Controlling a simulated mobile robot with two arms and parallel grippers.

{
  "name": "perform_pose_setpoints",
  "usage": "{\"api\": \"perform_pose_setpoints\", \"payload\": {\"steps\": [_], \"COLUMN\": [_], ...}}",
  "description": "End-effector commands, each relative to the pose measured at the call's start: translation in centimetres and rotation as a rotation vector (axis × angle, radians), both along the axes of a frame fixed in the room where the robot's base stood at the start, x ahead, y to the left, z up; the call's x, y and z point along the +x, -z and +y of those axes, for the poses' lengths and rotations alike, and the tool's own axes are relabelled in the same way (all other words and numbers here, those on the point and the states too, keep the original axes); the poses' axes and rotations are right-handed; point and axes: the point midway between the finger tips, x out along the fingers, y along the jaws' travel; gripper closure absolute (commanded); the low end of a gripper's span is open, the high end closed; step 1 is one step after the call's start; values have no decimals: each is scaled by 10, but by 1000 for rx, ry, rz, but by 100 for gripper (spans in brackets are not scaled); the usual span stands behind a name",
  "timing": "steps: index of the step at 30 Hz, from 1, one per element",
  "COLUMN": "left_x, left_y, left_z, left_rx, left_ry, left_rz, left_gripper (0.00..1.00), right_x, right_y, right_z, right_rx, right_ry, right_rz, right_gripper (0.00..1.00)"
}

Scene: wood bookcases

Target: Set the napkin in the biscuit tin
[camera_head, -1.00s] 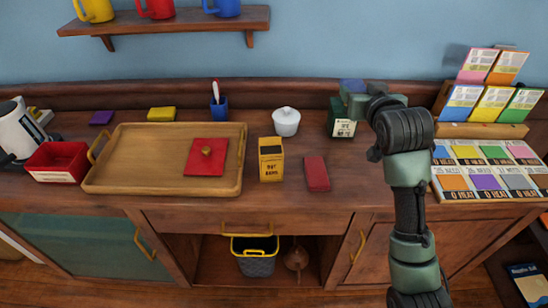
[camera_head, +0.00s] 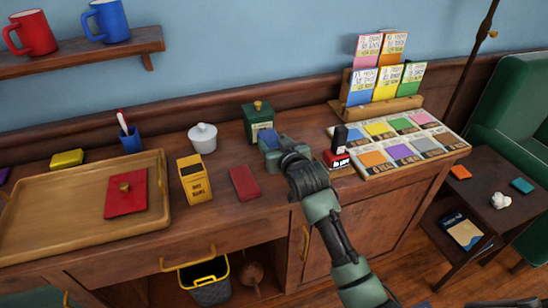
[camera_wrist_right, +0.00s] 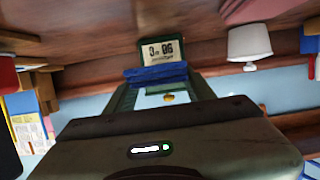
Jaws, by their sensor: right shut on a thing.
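My right gripper (camera_head: 272,144) is shut on a blue folded cloth, which I take as the napkin (camera_head: 267,138). The napkin also shows between the fingers in the right wrist view (camera_wrist_right: 157,75). It is held in front of a green lidded canister (camera_head: 258,118); I cannot tell its height above the counter. The canister's label (camera_wrist_right: 163,52) faces the right wrist camera. No open biscuit tin shows now; an open red box with a label stood left of the tray in the earlier head view. A red square with a gold knob (camera_head: 126,198), perhaps its lid, lies on the tray. My left gripper is not in view.
The wooden tray (camera_head: 60,225) is at left. A yellow box (camera_head: 194,178), dark red block (camera_head: 244,183) and white lidded pot (camera_head: 203,139) stand on the counter. A black-and-red stamp (camera_head: 337,150) and card rack (camera_head: 378,106) are right of my gripper.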

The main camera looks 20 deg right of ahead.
Motion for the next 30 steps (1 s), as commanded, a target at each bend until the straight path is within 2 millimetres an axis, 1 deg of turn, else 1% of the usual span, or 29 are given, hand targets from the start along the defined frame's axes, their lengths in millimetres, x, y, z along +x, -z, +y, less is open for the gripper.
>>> {"api": "perform_pose_setpoints", "payload": {"steps": [5, 9, 12, 21, 25, 26, 27, 28, 30], "left_x": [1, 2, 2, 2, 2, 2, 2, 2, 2], "left_y": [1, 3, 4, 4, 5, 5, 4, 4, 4], "left_z": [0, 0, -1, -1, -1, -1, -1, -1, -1], "left_rx": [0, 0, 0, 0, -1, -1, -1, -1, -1], "left_ry": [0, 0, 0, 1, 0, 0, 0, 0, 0], "left_rz": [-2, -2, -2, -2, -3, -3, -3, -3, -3], "left_gripper": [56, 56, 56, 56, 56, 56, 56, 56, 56], "right_x": [0, 0, 0, 0, 0, 0, 0, 0, 0], "right_y": [16, 39, 48, 50, 54, 53, 53, 53, 53], "right_z": [0, 0, 0, 0, 0, 0, 0, 0, 0], "right_rx": [0, 0, 0, 0, 0, 0, 0, 0, 0], "right_ry": [1, 1, 0, 0, 0, 0, 0, 0, 0], "right_rz": [1, 2, 0, -1, -1, -1, -1, -1, -1], "right_gripper": [84, 84, 84, 84, 84, 38, 27, 24, 24]}}
